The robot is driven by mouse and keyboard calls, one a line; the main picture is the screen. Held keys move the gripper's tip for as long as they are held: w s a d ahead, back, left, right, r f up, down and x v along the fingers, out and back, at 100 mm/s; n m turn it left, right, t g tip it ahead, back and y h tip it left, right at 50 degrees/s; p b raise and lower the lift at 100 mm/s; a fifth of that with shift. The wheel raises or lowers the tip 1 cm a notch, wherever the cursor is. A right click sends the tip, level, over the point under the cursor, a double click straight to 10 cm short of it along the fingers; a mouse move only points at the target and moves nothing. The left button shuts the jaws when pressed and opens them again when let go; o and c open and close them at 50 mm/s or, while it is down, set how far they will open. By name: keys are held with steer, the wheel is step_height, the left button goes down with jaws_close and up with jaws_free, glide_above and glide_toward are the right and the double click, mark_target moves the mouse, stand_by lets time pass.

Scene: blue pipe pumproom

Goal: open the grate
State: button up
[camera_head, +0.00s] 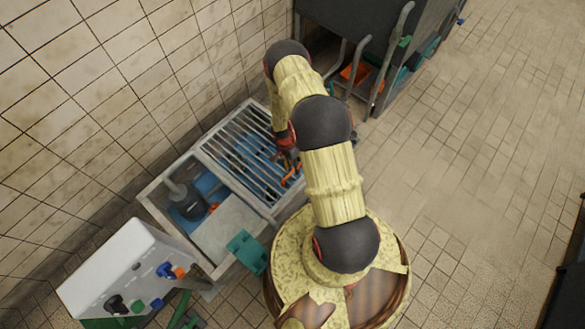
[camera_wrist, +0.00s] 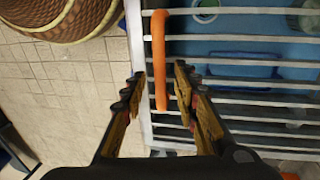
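The grate (camera_head: 240,160) is a panel of pale metal bars lying flat over a blue-lined basin, and its bars (camera_wrist: 240,84) fill the right of the wrist view. An orange handle (camera_wrist: 158,60) runs across the bars near the grate's edge; part of it shows in the head view (camera_head: 292,176). My gripper (camera_wrist: 160,75) is open, with one finger on each side of the handle's near end in the wrist view. I cannot tell whether either finger touches it. In the head view my arm partly hides the gripper (camera_head: 288,158) and the grate's right side.
An open basin section with a dark pump (camera_head: 188,203) adjoins the grate. A white control box (camera_head: 135,270) with knobs stands at lower left. A tiled wall (camera_head: 120,80) rises behind the basin. A dark machine with pipes (camera_head: 370,50) stands beyond.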

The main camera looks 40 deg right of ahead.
steer(key=shift+c, duration=1.4)
jaws_close()
